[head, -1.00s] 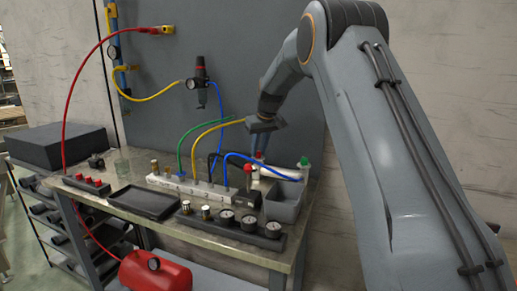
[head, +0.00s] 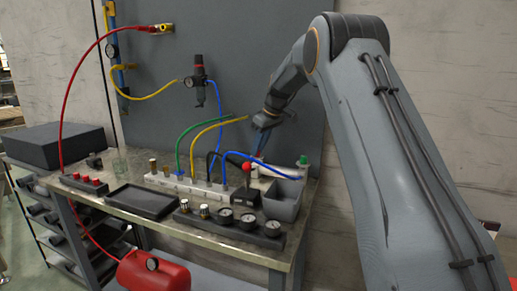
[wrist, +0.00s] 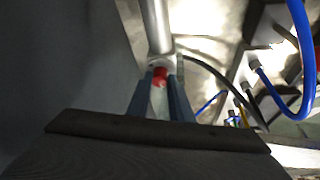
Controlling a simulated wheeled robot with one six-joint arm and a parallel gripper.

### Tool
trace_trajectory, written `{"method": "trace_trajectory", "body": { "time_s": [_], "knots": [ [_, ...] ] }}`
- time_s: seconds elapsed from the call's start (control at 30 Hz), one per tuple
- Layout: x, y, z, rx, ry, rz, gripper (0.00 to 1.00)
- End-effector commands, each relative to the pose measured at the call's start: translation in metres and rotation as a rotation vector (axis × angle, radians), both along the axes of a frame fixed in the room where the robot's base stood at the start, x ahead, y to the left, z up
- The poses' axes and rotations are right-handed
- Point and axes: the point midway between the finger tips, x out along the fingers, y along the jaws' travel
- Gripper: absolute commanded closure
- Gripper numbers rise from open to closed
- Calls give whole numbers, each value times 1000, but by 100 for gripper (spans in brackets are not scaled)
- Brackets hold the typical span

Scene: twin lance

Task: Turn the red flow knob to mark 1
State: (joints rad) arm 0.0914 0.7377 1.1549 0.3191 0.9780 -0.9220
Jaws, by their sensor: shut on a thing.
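The red flow knob (wrist: 160,77) shows in the wrist view between my two finger tips, at the foot of a pale metal cylinder. My gripper (wrist: 161,84) is shut on it, with one blue-grey finger on each side. In the head view my gripper (head: 261,146) reaches down behind the black-based red ball lever, at the back right of the bench. The knob cannot be made out there, and no mark 1 is readable in either view.
A white manifold (head: 185,186) with green, yellow and blue hoses stands left of my gripper. A red ball lever (head: 247,167), a grey bin (head: 284,200) and a green-capped bottle (head: 303,161) are close by. Gauges (head: 248,221) line the front edge.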

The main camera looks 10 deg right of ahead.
Motion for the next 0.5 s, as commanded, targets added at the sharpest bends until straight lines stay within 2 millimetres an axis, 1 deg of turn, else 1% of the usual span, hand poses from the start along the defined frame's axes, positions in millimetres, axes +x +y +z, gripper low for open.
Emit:
{"method": "trace_trajectory", "body": {
  "time_s": [0.23, 0.27, 0.33, 0.37, 0.5],
  "knots": [
    [0, -1, 0, -1, -1, -2, 100],
    [0, -1, 0, -1, -1, -2, 76],
    [0, -1, 0, -1, -1, -2, 64],
    [0, -1, 0, -1, -1, -2, 62],
    [0, -1, 0, 0, 0, -1, 62]
  ]
}}
